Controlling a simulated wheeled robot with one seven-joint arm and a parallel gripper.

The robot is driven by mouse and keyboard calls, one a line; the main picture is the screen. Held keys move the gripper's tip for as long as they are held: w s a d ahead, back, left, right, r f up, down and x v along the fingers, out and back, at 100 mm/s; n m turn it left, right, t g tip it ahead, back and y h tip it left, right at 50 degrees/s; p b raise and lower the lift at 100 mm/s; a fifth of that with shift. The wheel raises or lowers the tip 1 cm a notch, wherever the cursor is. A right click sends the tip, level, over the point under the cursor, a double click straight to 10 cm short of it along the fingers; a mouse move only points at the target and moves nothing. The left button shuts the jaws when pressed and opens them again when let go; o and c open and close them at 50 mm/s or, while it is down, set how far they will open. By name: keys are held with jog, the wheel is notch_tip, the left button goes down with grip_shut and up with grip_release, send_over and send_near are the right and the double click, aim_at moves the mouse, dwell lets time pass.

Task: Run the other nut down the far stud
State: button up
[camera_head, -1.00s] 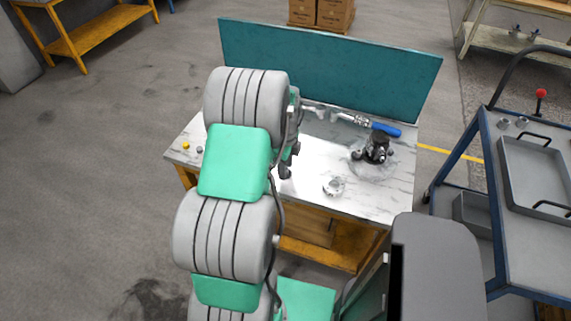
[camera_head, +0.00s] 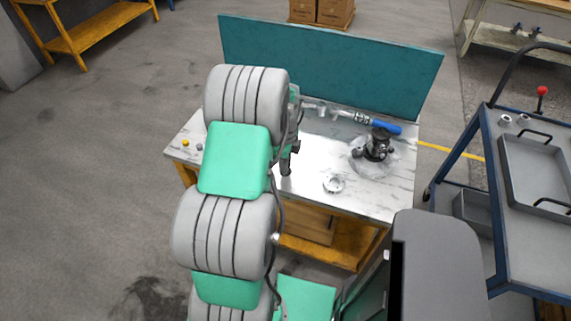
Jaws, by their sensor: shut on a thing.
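The dark hydraulic motor (camera_head: 377,149) stands upright on the right part of the marble-topped table, on a pale round base. Its studs and any nut on them are too small to make out. My gripper (camera_head: 286,171) points down over the middle of the table, left of the motor and clearly apart from it. My arm hides part of the gripper. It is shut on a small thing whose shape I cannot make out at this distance. I cannot tell the far stud from the near one.
A silver ring-shaped part (camera_head: 333,184) lies between gripper and motor. A blue-handled tool (camera_head: 385,128) lies behind the motor, before the teal back panel (camera_head: 330,65). Small yellow (camera_head: 185,143) and grey (camera_head: 199,147) pieces lie at the left. A blue cart (camera_head: 540,235) stands right.

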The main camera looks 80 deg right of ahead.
grip_shut()
jog(key=shift+r+p, duration=1.8)
jog(key=shift+r, duration=1.2)
